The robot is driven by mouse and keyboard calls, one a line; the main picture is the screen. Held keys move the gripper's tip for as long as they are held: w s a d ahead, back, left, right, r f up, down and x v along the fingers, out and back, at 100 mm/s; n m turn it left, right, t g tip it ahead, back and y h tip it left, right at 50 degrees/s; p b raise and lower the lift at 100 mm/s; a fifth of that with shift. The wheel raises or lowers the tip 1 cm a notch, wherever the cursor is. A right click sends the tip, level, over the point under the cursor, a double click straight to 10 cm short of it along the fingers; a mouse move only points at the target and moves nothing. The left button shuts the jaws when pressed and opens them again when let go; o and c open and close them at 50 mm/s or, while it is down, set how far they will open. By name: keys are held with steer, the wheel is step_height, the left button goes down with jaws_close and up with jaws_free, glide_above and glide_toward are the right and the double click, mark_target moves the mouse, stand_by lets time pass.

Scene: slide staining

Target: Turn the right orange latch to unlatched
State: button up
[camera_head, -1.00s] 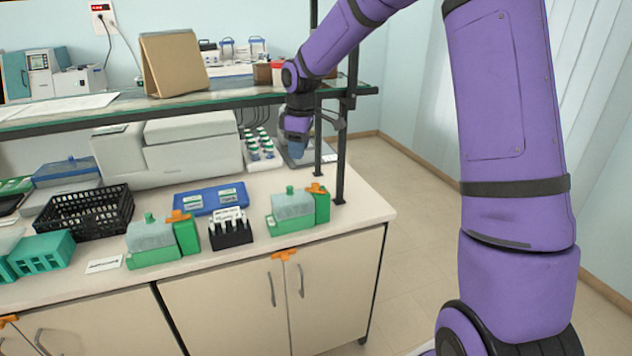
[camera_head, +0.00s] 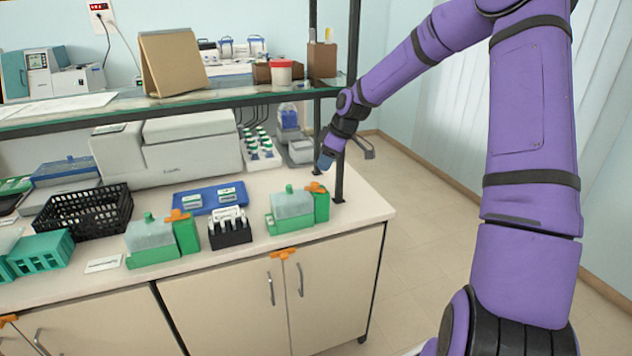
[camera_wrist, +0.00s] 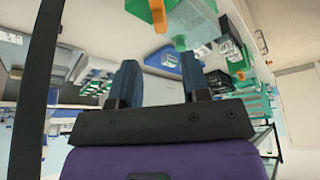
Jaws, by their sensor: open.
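The right orange latch (camera_head: 317,188) sits on top of a green block (camera_head: 321,207) beside a clear-lidded green jar (camera_head: 292,210), near the counter's right end. In the wrist view this orange latch (camera_wrist: 158,15) shows at the top edge, just beyond the fingertips. My gripper (camera_head: 325,164) hangs a little above the latch, apart from it. Its two blue-grey fingers (camera_wrist: 160,68) are spread with nothing between them. The left orange latch (camera_head: 178,216) sits on a similar green block (camera_head: 187,236).
A black shelf post (camera_head: 340,172) stands close to the right of my gripper, under the glass shelf (camera_head: 230,101). A black rack (camera_head: 230,233) and a blue tray (camera_head: 210,208) lie left of the right jar. Another orange latch (camera_head: 284,253) is on the cabinet doors below.

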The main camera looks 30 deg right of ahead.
mark_target(315, 182)
steer(key=x, duration=0.8)
steer(key=shift+f, duration=0.2)
steer(key=shift+c, duration=0.2)
jaws_close()
